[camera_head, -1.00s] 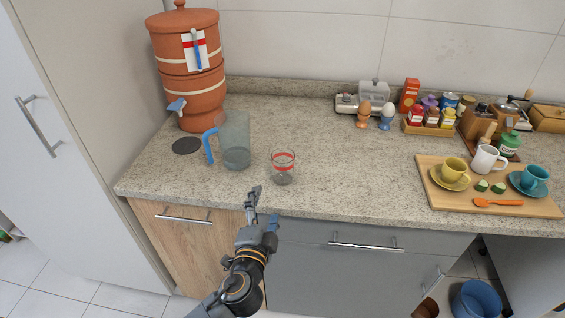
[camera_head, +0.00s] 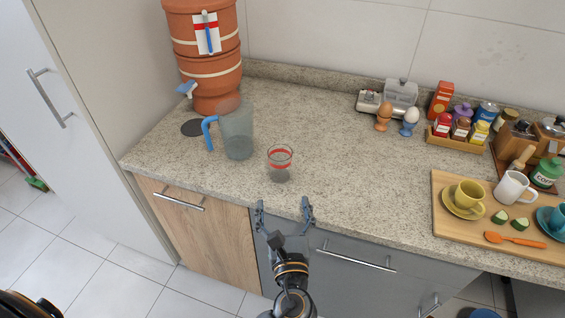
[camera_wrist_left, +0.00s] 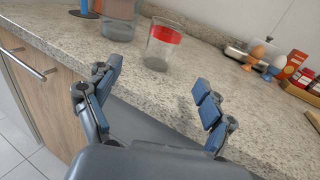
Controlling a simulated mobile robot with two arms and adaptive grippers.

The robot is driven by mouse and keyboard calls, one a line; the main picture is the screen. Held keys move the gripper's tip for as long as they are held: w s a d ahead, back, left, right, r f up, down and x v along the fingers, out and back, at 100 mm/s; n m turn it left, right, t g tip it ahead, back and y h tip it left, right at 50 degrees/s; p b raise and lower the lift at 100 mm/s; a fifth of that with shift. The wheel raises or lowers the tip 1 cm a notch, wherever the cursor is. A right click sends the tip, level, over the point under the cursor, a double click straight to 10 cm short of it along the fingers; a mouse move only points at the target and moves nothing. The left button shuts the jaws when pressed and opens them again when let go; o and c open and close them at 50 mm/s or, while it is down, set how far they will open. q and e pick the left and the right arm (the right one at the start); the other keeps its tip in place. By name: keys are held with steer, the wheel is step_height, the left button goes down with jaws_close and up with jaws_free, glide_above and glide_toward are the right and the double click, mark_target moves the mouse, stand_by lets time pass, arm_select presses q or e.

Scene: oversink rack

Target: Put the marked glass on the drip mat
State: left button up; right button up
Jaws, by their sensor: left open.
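The marked glass (camera_head: 280,163) is clear with a red band and stands upright on the stone counter near its front edge. It also shows in the left wrist view (camera_wrist_left: 161,46), beyond the fingers. My left gripper (camera_head: 284,208) is open and empty at the counter's front edge, a little in front of the glass and apart from it. In the left wrist view its blue-padded fingers (camera_wrist_left: 155,95) are spread wide. The dark round drip mat (camera_head: 192,128) lies on the counter at the left, below the tap of the clay water dispenser (camera_head: 208,65). My right gripper is not in view.
A clear pitcher with a blue handle (camera_head: 236,133) stands between the mat and the glass. A wooden board (camera_head: 450,229) with cups is at the right. Egg cups (camera_head: 383,122) and a jar rack (camera_head: 457,142) stand farther back. The counter's middle is clear.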

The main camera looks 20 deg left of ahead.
mark_target(281, 170)
arm_select(q)
steer(key=p+x, duration=0.1)
steer(key=x, duration=0.6)
steer(key=shift+w+a+r, duration=0.1)
steer(key=shift+w+a, duration=0.2)
steer(key=shift+w, duration=0.15)
steer(key=x, duration=0.3)
steer(key=p+x, duration=0.1)
steer(key=shift+w+r, duration=0.3)
steer(key=shift+w, duration=0.2)
steer(key=shift+w+f, duration=0.1)
steer(key=shift+w, duration=0.2)
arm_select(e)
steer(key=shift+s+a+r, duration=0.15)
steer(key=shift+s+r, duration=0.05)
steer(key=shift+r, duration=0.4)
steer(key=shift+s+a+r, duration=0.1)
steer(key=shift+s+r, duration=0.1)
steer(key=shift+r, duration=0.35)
arm_select(q)
steer(key=shift+s, duration=0.1)
steer(key=shift+c, duration=0.4)
steer(key=c, duration=1.4)
